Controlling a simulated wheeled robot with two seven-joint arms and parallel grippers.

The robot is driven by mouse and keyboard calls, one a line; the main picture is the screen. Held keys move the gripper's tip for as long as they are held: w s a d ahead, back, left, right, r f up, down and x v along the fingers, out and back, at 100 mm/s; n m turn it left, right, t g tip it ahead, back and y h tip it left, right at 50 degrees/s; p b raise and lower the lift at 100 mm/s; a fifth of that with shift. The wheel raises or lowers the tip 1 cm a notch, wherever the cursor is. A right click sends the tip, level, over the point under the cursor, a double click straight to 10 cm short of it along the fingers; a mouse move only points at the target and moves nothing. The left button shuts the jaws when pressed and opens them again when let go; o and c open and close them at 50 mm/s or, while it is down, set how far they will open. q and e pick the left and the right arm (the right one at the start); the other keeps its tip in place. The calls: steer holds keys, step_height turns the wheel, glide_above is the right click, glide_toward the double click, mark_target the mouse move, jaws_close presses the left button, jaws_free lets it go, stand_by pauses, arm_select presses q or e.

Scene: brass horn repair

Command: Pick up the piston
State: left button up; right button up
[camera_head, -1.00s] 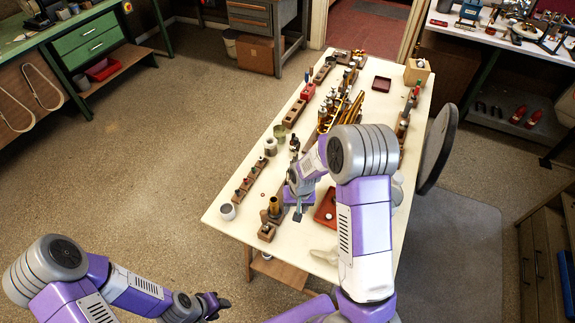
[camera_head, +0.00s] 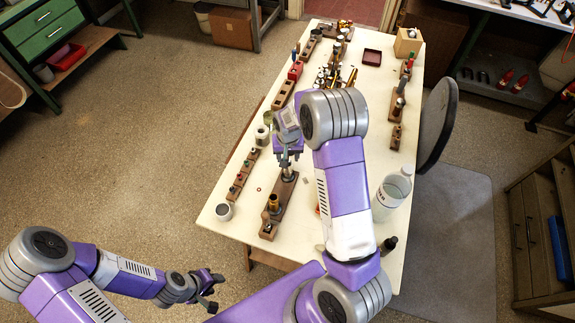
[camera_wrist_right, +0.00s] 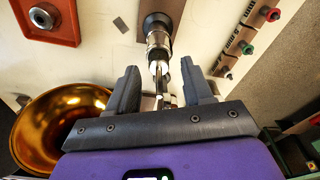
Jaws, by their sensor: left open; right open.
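A silver piston-like cylinder (camera_wrist_right: 158,45) stands on a brown wooden strip in the right wrist view, between and just beyond the fingers of my right gripper (camera_wrist_right: 160,88). The gripper is open, and I see no finger closed on the cylinder. In the head view my right gripper (camera_head: 287,160) is over the far end of a wooden block (camera_head: 279,216) on the table. It partly hides what stands there. My left gripper (camera_head: 211,284) is open and empty, off the table at the lower left.
The cream table (camera_head: 232,195) holds several wooden racks, a white bottle (camera_head: 392,192), a white cup (camera_head: 224,211) and a dark red tray (camera_head: 372,57). A gold bell (camera_wrist_right: 60,125) and a red tray (camera_wrist_right: 45,18) lie left of the gripper in the wrist view. A round stool (camera_head: 437,122) stands right.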

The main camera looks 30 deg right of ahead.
steer(key=shift+s+f, duration=0.1)
jaws_close()
stand_by(0.5)
step_height(320, 180, up, 10)
steer(key=shift+a+f+p, duration=0.1)
steer(key=shift+p, duration=0.5)
steer(key=shift+r+p, duration=0.9)
steer(key=shift+r, duration=0.45)
